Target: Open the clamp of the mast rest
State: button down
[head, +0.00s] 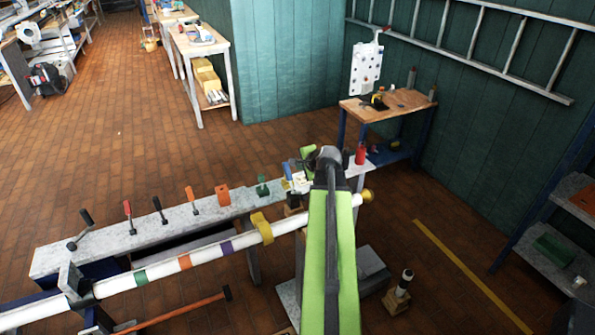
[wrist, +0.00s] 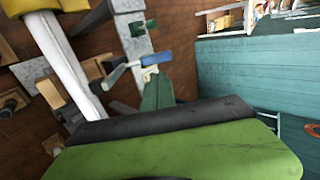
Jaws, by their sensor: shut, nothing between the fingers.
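The white mast (head: 205,258) with coloured bands lies slanting along the bench. A dark bracket (head: 72,280) sits around it at the left. Toward its right end are a yellow band (head: 262,228) and a small dark-topped wooden block (head: 293,208). In the wrist view the mast (wrist: 62,65) runs down the left side, with wooden blocks (wrist: 50,93) at its lower end. I cannot tell which fitting is the clamp, or its state. My gripper (head: 308,152), at the far end of my green arm, is shut and empty above the bench's right end; the arm partly hides it.
The narrow grey bench (head: 160,228) carries several levers and small blocks. A red bottle (head: 360,154) stands near its right end. A workbench (head: 385,105) stands against the teal wall. A post on a wooden base (head: 397,298) stands at lower right. Open brick floor lies behind the bench.

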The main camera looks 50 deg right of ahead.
aim_at(288, 169)
jog(key=b+x, duration=0.6)
jog(key=x, duration=0.4)
jog(key=shift+w+f, duration=0.2)
jog(key=shift+f, duration=0.1)
jog(key=shift+w+d+f, duration=0.15)
jog(key=shift+w+f, duration=0.05)
jog(key=shift+w, duration=0.15)
